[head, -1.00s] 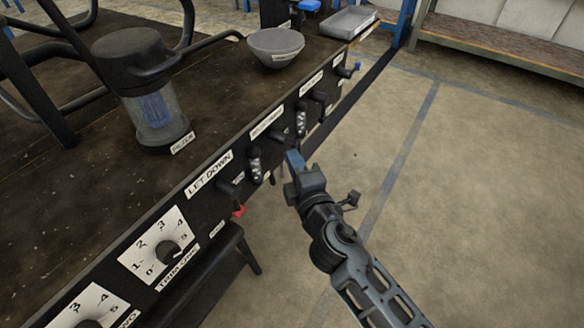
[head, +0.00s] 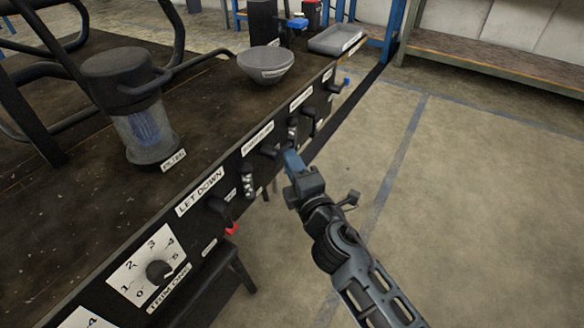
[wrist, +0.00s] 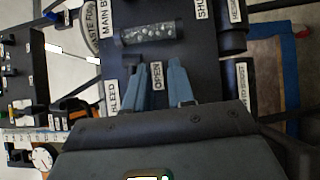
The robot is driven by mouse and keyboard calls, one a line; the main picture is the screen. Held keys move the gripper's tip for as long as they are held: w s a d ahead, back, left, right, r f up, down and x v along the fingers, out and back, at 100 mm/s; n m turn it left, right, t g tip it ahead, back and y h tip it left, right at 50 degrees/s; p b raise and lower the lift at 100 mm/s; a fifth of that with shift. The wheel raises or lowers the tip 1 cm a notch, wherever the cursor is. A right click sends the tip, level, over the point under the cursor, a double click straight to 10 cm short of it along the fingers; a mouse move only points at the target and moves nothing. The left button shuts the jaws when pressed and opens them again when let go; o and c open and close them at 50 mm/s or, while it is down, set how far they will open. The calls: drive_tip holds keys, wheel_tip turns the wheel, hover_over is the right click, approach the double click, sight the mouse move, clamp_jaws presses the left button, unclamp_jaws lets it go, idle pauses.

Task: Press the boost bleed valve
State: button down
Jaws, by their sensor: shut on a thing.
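The black control panel (head: 205,248) runs along the bench's front edge, with several black levers on its face. My gripper (head: 291,160) is at the panel, beside a black lever (head: 268,150) in the middle of the row. In the wrist view my gripper's blue fingers (wrist: 160,88) stand a little apart at the panel face. A BLEED label (wrist: 113,97) is left of them and an OPEN label (wrist: 157,75) shows between them. They are shut on what seems to be the boost bleed valve, mostly hidden by the fingers.
A red-tipped lever (head: 230,228) and a dial (head: 158,271) are nearer along the panel. A dark filter canister (head: 145,145), a grey bowl (head: 265,66) and a grey tray (head: 336,40) stand on the bench. The floor right of the bench is clear.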

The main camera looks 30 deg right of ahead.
drive_tip(key=shift+w+d+f+h, duration=0.1)
drive_tip(key=shift+w+d+h, duration=0.05)
drive_tip(key=shift+d, duration=0.25)
drive_tip(key=shift+w+d+h, duration=0.1)
drive_tip(key=shift+d+h, duration=0.05)
drive_tip(key=shift+d, duration=0.2)
drive_tip(key=shift+w+d+r+b, duration=0.15)
drive_tip(key=shift+d+r+b, duration=0.1)
drive_tip(key=shift+b, duration=0.25)
drive_tip(key=s+a+b, duration=0.1)
drive_tip(key=s+a, duration=0.1)
drive_tip(key=s, duration=0.6)
drive_tip(key=shift+a+f+n, duration=0.15)
drive_tip(key=shift+a+n, duration=0.15)
drive_tip(key=shift+s, duration=0.2)
